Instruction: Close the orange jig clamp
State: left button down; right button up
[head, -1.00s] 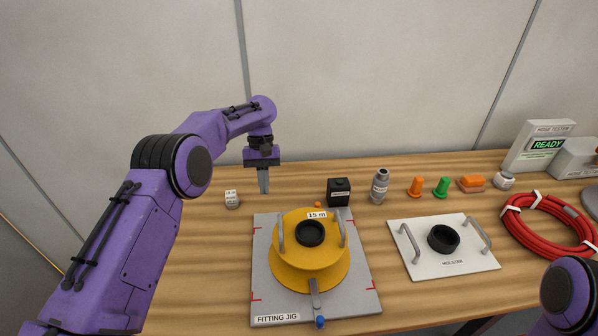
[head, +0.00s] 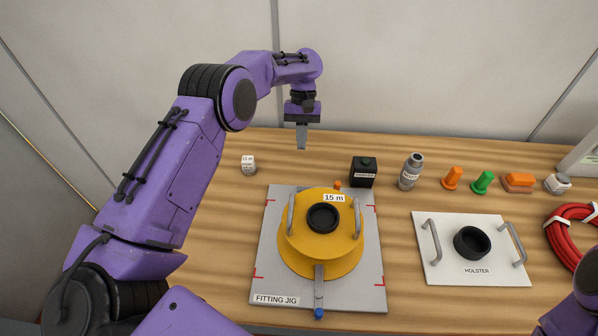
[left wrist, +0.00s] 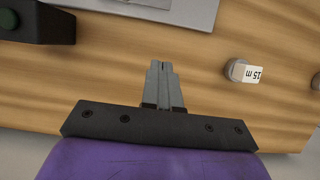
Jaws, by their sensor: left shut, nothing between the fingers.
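The orange jig clamp (head: 337,184) shows only as a small orange tip at the back edge of the fitting jig (head: 262,268), behind the yellow drum (head: 290,255). The drum hides the rest of it, so I cannot tell its position. The drum sits on the jig and has a black hub, two grey handles and a "15 m" label. My left gripper (head: 302,138) is shut and empty, pointing down above and behind the jig, left of the orange tip. Its fingers also show in the left wrist view (left wrist: 164,85). My right gripper is out of view.
A blue-tipped clamp (head: 319,296) is at the jig's front. A black box (head: 363,172) with a green button stands close right of the orange tip. A small white "15 m" block (head: 248,166) stands left. The holster plate (head: 432,275) is at right.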

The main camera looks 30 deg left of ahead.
pick_arm(q)
jog(key=p+x, duration=0.1)
jog(key=x, duration=0.6)
jog(key=shift+s+p, duration=0.25)
jog(key=shift+p, duration=0.1)
jog(key=s+p, duration=0.1)
jog(key=s+d+p, duration=0.1)
jog(key=s, duration=0.1)
jog(key=shift+d+r, duration=0.1)
jog(key=shift+d, duration=0.05)
jog(key=shift+s+d, duration=0.1)
jog(key=shift+s, duration=0.15)
jog(key=shift+w+f, duration=0.1)
jog(key=shift+f, duration=0.1)
jog(key=shift+s+n, duration=0.25)
jog(key=shift+n, duration=0.05)
jog(key=shift+s+n+p, duration=0.15)
jog(key=shift+n+p, duration=0.15)
jog(key=shift+n, duration=0.1)
